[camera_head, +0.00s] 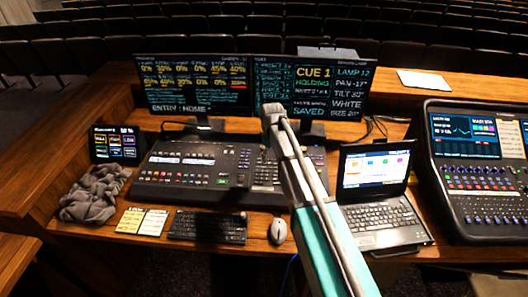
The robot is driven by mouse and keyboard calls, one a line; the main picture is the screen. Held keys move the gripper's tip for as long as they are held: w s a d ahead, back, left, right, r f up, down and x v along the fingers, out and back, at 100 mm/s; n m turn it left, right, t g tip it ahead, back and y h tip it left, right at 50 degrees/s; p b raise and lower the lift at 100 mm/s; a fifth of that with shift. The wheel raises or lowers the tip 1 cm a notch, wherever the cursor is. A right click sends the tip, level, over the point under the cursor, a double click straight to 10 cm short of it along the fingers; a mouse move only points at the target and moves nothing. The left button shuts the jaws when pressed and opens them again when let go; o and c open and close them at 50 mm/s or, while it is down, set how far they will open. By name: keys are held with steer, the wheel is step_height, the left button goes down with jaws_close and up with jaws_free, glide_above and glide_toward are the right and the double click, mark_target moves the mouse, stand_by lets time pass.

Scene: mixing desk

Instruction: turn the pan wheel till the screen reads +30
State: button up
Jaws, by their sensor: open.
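The right monitor (340,88) stands at the back of the desk and shows a pan readout (353,83) that looks like -17°. Above it is LAMP 12, and below it are TILT 30° and WHITE. The lighting console (195,170) lies in front of the monitors, with many keys and small controls. I cannot pick out the pan wheel; the console's right part is partly behind my arm. My arm rises from the bottom right to in front of the monitors. My gripper does not show; the arm may hide it.
A laptop (376,190) and a large mixer (475,175) stand to the right. A mouse (278,231), keyboard (207,227), note cards (142,221) and grey cloth (93,194) lie along the front. A small screen (116,145) stands left. White paper (424,80) lies behind.

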steer(key=s+d+f+m+b, duration=0.1)
steer(key=s+d+m, duration=0.3)
steer(key=s+d, duration=0.45)
steer(key=s+d+m, duration=0.3)
steer(key=s+d, duration=0.3)
steer(key=s, duration=0.5)
steer(key=s+d+f+b, duration=0.1)
steer(key=f+b, duration=0.1)
steer(key=s+d+f+m+b, duration=0.1)
steer(key=s+f+b, duration=0.1)
steer(key=f+b, duration=0.1)
steer(key=s+d+f+m+b, duration=0.1)
steer(key=f+b, duration=0.2)
steer(key=shift+s, duration=0.2)
steer(key=shift+f+b, duration=0.55)
steer(key=c, duration=0.3)
steer(key=shift+s, duration=0.2)
steer(key=shift+c, duration=0.3)
